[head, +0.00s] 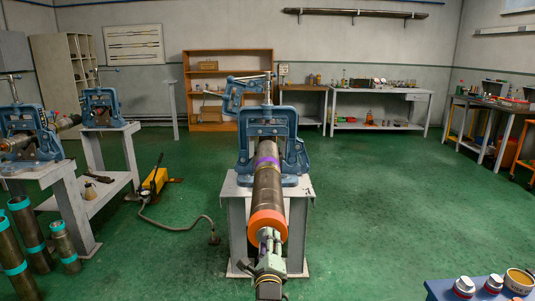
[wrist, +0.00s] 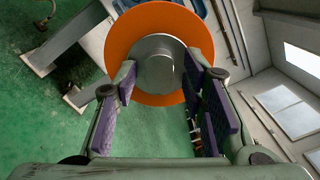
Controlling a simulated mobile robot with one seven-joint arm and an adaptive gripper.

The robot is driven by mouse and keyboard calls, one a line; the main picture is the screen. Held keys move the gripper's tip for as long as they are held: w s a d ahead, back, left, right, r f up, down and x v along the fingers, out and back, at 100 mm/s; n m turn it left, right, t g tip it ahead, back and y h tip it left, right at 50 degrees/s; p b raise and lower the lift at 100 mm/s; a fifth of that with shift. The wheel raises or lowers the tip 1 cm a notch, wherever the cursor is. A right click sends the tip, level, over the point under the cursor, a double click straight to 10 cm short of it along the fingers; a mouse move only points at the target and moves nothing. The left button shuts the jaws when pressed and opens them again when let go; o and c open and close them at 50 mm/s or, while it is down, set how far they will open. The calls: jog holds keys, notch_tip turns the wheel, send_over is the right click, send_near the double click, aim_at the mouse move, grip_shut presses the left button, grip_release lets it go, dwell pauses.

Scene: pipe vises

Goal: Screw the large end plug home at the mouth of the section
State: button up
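The section (head: 268,190), a long dark pipe with a purple band, lies in the blue vise (head: 245,150) with its mouth towards me. An orange ring (head: 262,219) is at the mouth; it shows as a broad disc in the wrist view (wrist: 122,45). I cannot tell whether it belongs to the section or the plug. The large end plug (wrist: 158,58) shows as a round grey boss at the disc's centre. The thread is hidden.
A blue table (head: 440,291) at the lower right holds white-and-red pieces and a yellow-rimmed round piece (head: 519,281). Two other vises stand at the left, with teal-banded pipes (head: 64,245) upright below. A yellow hand pump (head: 154,181) and hose lie on the floor. The green floor at right is clear.

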jog(key=shift+s, duration=1)
jog(key=n, duration=3.5)
jog(key=shift+n+h, duration=0.3)
jog(key=shift+h, duration=0.1)
jog(key=shift+w, duration=0.15)
